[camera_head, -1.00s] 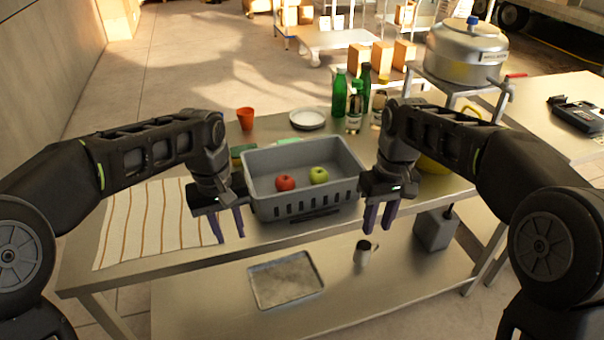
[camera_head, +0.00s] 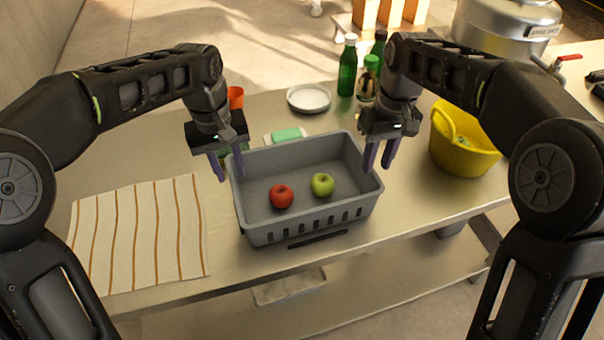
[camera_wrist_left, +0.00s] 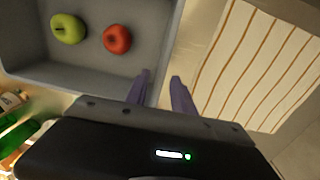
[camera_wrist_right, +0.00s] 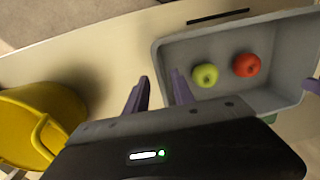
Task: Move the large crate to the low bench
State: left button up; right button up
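The large grey crate (camera_head: 306,219) sits on the metal table, with a red apple (camera_head: 281,196) and a green apple (camera_head: 322,184) inside. My left gripper (camera_head: 226,165) is open at the crate's left wall; in the left wrist view (camera_wrist_left: 160,88) its purple fingers are apart, one on each side of that wall. My right gripper (camera_head: 380,155) is open at the crate's right wall; in the right wrist view (camera_wrist_right: 160,88) its fingers are apart near that wall. I cannot tell whether either gripper touches the crate. A low shelf (camera_head: 400,285) shows below the table top.
A striped cloth (camera_head: 140,235) lies left of the crate. A yellow bucket (camera_head: 462,150) stands to the right. Behind are a white plate (camera_head: 309,98), green bottles (camera_head: 347,68), an orange cup (camera_head: 235,97) and a large metal pot (camera_head: 505,25).

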aim_at(371, 184)
pick_arm(q)
jog(key=shift+s+r, duration=0.1)
jog(key=shift+s, duration=0.1)
pick_arm(e)
jog(key=shift+s+r, duration=0.1)
jog(key=shift+s, duration=0.15)
